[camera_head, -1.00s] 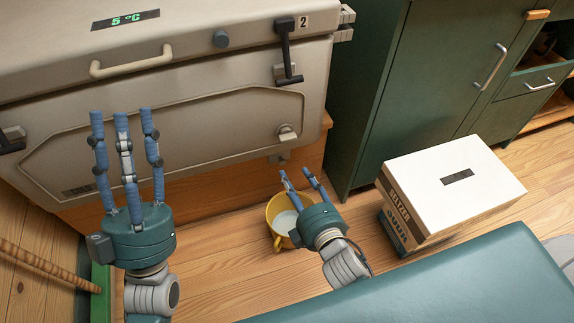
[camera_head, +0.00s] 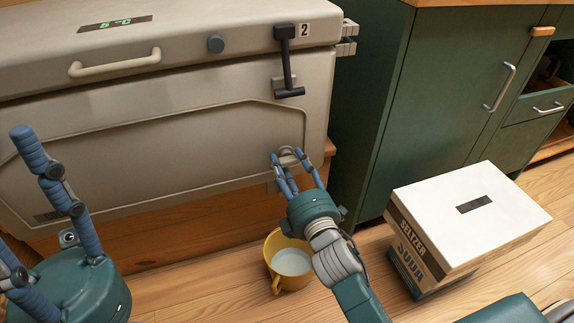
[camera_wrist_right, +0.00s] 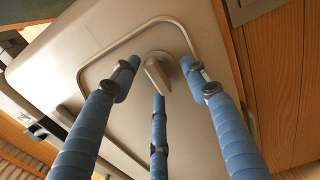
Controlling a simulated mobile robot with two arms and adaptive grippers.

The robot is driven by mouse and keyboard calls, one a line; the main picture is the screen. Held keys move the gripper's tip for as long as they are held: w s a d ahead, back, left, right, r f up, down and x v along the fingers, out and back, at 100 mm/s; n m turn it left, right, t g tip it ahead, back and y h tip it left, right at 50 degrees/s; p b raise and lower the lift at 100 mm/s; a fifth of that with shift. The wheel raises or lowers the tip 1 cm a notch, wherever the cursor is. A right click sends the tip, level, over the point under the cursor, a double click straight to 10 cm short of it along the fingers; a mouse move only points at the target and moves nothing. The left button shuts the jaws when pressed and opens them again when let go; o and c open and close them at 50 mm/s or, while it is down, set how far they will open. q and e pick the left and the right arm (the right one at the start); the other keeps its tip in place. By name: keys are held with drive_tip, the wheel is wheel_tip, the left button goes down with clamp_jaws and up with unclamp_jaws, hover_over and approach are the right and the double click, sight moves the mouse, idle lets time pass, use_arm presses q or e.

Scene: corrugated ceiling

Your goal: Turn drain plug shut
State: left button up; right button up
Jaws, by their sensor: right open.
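The drain plug (camera_head: 287,156) is a small pale knob on the lower right of the beige cooler's front (camera_head: 180,130). In the right wrist view the plug (camera_wrist_right: 158,72) shows as a knob with a raised grip, set at a slant. My right gripper (camera_head: 287,160) is at the plug, its blue fingers open and spread around it. In the right wrist view the fingertips (camera_wrist_right: 160,85) surround the plug with gaps visible; I cannot tell if any finger touches it. My left gripper (camera_head: 35,205) is partly cut off at the left edge, its visible fingers apart and empty.
A yellow bucket (camera_head: 275,246) with pale liquid stands on the wooden floor below the plug. A white-topped seltzer box (camera_head: 470,215) stands at the right. A green cabinet (camera_head: 440,100) is right of the cooler. A black latch (camera_head: 287,65) hangs above the plug.

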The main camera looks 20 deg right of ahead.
drive_tip(key=shift+w, duration=0.7)
drive_tip(key=c, duration=1.1)
